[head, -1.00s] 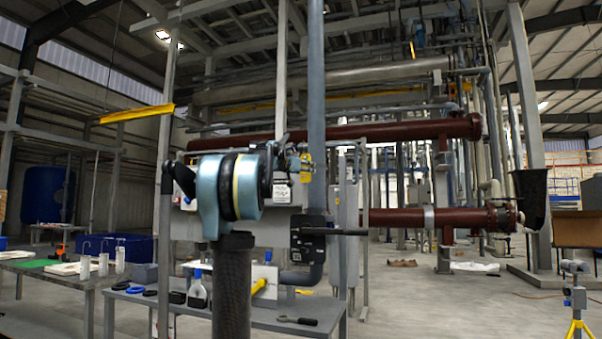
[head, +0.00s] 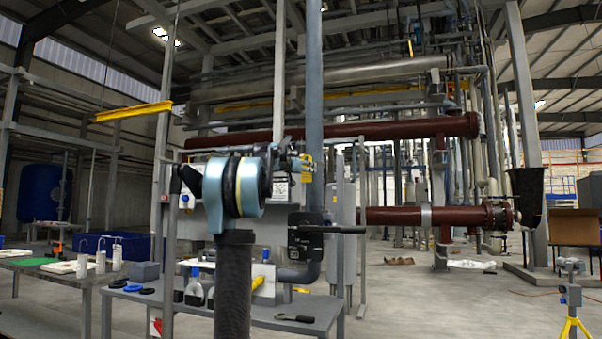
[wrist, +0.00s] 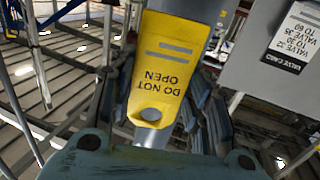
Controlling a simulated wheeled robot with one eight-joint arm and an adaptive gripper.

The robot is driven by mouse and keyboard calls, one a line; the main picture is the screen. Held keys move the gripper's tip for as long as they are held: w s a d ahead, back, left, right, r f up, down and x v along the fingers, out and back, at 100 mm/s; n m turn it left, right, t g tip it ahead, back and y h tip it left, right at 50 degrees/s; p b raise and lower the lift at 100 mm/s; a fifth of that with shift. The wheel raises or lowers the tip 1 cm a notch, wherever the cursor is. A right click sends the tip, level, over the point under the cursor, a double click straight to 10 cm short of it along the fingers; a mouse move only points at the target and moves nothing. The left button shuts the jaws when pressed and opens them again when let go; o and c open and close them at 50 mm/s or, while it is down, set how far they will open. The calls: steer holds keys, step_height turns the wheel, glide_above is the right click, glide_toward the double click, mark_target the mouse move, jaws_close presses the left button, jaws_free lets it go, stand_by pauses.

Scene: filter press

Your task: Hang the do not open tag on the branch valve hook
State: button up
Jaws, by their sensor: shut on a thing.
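The yellow do not open tag (wrist: 165,60) fills the middle of the wrist view, its print upside down and its hole at the near end. My gripper (wrist: 160,112) is shut on the tag. In the head view my gripper (head: 296,163) is partly hidden behind my arm, and the tag (head: 308,170) shows as a small yellow patch beside the vertical grey pipe (head: 314,110). A black valve-like body with a lever (head: 306,236) sits lower on that pipe. I cannot make out the branch valve hook in either view.
A grey panel (wrist: 265,50) with a white valve label (wrist: 298,35) stands right of the tag in the wrist view. A dark red pipe (head: 390,128) runs behind.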

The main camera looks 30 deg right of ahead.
steer(key=shift+w+d+f, duration=0.3)
steer(key=shift+w+d, duration=0.5)
steer(key=shift+d, duration=0.1)
steer(key=shift+w+d+f, duration=0.3)
steer(key=shift+w+d, duration=0.45)
steer(key=shift+d, duration=0.15)
steer(key=o, duration=1)
steer(key=shift+c, duration=0.2)
steer(key=v, duration=1.2)
